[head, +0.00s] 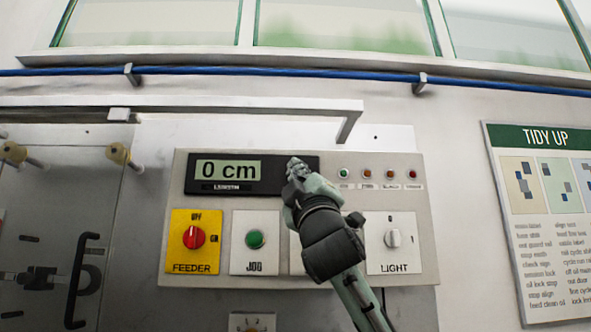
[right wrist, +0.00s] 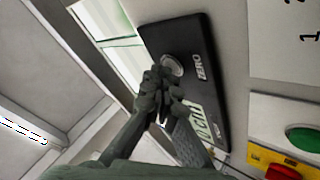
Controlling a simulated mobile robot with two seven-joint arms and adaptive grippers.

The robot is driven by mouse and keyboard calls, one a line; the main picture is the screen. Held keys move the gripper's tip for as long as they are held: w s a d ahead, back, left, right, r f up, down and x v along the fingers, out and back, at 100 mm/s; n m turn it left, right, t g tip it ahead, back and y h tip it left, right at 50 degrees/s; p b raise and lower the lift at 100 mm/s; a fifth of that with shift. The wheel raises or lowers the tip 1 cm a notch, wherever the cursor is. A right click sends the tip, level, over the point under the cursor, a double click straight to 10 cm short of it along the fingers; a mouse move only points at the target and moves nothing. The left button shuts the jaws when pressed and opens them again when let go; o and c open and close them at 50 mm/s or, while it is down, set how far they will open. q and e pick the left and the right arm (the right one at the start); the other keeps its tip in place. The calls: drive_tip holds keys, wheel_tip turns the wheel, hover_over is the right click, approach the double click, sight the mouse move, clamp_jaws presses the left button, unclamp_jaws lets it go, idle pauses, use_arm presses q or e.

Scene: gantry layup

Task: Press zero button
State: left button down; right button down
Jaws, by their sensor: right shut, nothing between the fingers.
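The zero button (right wrist: 174,62) is a round silver button on the black display unit (head: 222,172), beside the word ZERO in the right wrist view. The unit's green screen reads "0 cm" in the head view. My right gripper (head: 296,166) is shut and empty, in front of the unit's right part, and hides the button there. In the right wrist view its fingertips (right wrist: 161,74) overlap the button's edge. I cannot tell whether they touch it. My left gripper is in neither view.
The grey panel (head: 432,268) also carries a red feeder knob (head: 194,237), a green jog button (head: 255,239) and a white light knob (head: 392,238). A metal rail (head: 240,104) runs above the panel. A poster (head: 541,145) hangs at the right.

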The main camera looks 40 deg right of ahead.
drive_tip(key=shift+s+a, duration=0.4)
drive_tip(key=shift+s, duration=0.35)
drive_tip(key=shift+s+a, duration=0.45)
drive_tip(key=shift+s, duration=0.25)
drive_tip(key=shift+s+a, duration=0.45)
drive_tip(key=shift+s, duration=0.25)
drive_tip(key=shift+s+a, duration=0.45)
drive_tip(key=shift+s, duration=0.25)
